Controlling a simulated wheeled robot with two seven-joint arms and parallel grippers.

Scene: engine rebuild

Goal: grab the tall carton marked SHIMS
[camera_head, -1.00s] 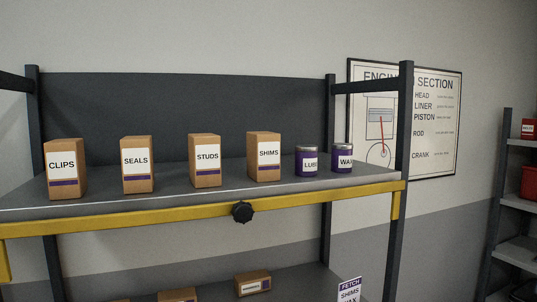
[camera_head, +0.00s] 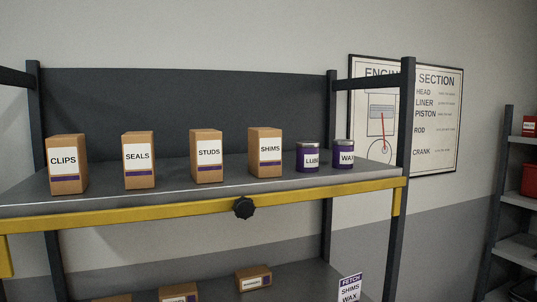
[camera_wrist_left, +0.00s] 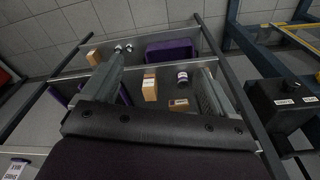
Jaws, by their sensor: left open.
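The tall brown carton marked SHIMS (camera_head: 265,168) stands upright on the upper shelf in the head view. Neither gripper shows in the head view. My left gripper (camera_wrist_left: 161,67) shows in the left wrist view with its fingers apart and nothing held between them. Beyond its fingers are shelves with a small tan carton (camera_wrist_left: 150,86) and a dark can (camera_wrist_left: 183,78); I cannot read their labels.
Cartons marked CLIPS (camera_head: 68,177), SEALS (camera_head: 138,172) and STUDS (camera_head: 207,165) stand left of SHIMS. A WAX can (camera_head: 343,153) is at right. The shelf (camera_head: 110,203) has a yellow front rail (camera_head: 150,215) with a black knob (camera_head: 244,208). Small cartons sit below.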

